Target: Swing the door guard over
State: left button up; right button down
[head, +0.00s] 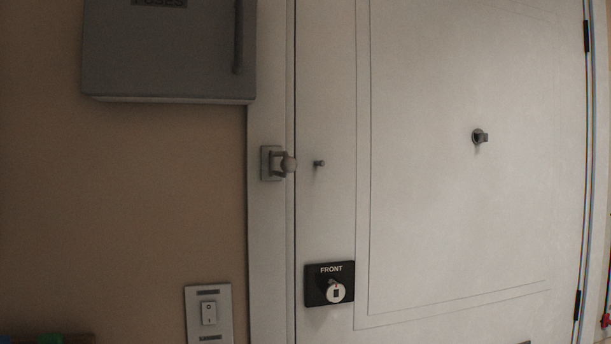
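The door guard (276,163) is a small metal piece on a square plate, fixed to the white door frame at the left edge of the door. Its rounded end reaches right to about the gap between frame and door. A small metal stud (319,163) stands on the white door (430,220) just right of it, apart from the guard. Neither of my grippers is in view.
A grey fuse box (165,50) juts from the wall at the upper left. A light switch (208,313) is below. A black lock plate marked FRONT (329,284) and a peephole-like fitting (479,137) are on the door. Hinges are on the right.

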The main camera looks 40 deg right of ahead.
aim_at(288, 164)
jog(key=l+z, duration=0.2)
jog(key=z, duration=0.2)
jog(key=l+z, duration=0.25)
jog(key=z, duration=0.2)
